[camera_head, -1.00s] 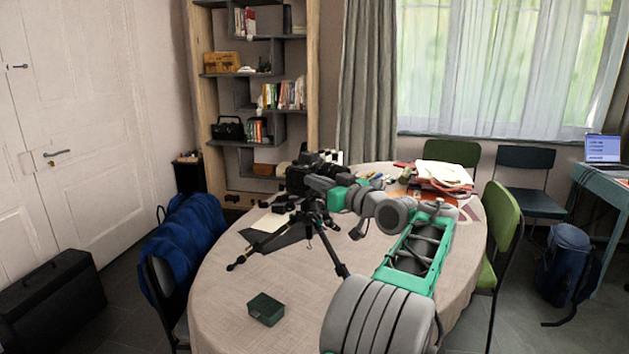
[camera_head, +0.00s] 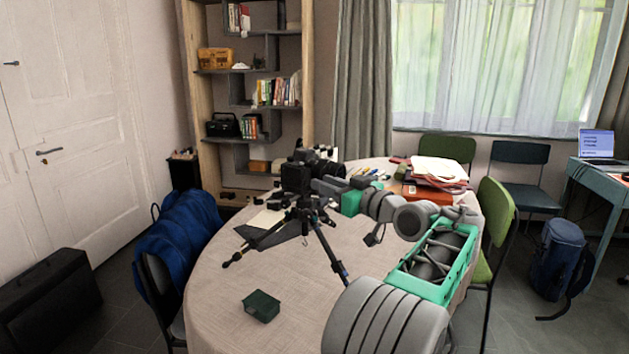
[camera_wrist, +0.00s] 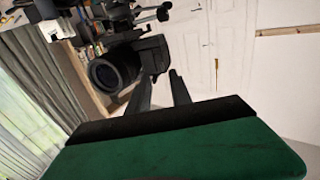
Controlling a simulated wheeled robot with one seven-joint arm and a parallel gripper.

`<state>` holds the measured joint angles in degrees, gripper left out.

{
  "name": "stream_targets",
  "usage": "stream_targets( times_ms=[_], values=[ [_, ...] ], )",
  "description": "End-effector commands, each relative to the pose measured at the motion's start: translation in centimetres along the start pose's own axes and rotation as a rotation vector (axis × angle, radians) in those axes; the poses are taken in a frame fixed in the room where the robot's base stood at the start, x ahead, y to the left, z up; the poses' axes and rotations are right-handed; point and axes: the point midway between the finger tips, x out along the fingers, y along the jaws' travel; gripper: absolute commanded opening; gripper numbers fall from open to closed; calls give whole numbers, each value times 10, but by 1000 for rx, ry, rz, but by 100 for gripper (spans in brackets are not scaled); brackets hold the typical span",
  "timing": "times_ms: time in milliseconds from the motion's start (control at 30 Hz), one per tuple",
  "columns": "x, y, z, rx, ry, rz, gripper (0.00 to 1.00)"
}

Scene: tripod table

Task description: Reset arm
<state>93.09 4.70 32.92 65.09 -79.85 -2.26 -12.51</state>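A black camera (camera_head: 297,177) with a lens sits on a dark tripod (camera_head: 322,240) that stands on the round table (camera_head: 225,300). In the wrist view, the camera (camera_wrist: 115,68) shows just beyond my fingers, its round lens facing left.
A small dark green box (camera_head: 261,306) lies near the table's front. Papers and folders (camera_head: 438,175) lie at the back right. Chairs ring the table, one with a blue jacket (camera_head: 180,245).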

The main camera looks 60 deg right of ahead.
Motion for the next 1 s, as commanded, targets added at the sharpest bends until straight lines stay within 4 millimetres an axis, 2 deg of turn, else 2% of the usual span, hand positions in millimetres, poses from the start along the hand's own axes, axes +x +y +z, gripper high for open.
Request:
stream_targets(
  times_ms=[100,233,567,667,767,800,867,900,967,1000],
  values=[
    [-18,1,0,0,-1,3,25],
    [-24,0,0,0,-1,0,25],
    [-22,-1,0,0,-3,-1,25],
    [-2,-17,-3,8,-36,-21,25],
    [44,-63,-3,26,-130,-65,25],
    [64,-90,-2,33,-184,-87,25],
    [91,-136,5,46,-278,-119,25],
    [104,-169,11,50,-344,-139,25],
    [115,-221,20,54,-443,-167,25],
    [117,-256,27,52,-512,-186,25]
  ],
)
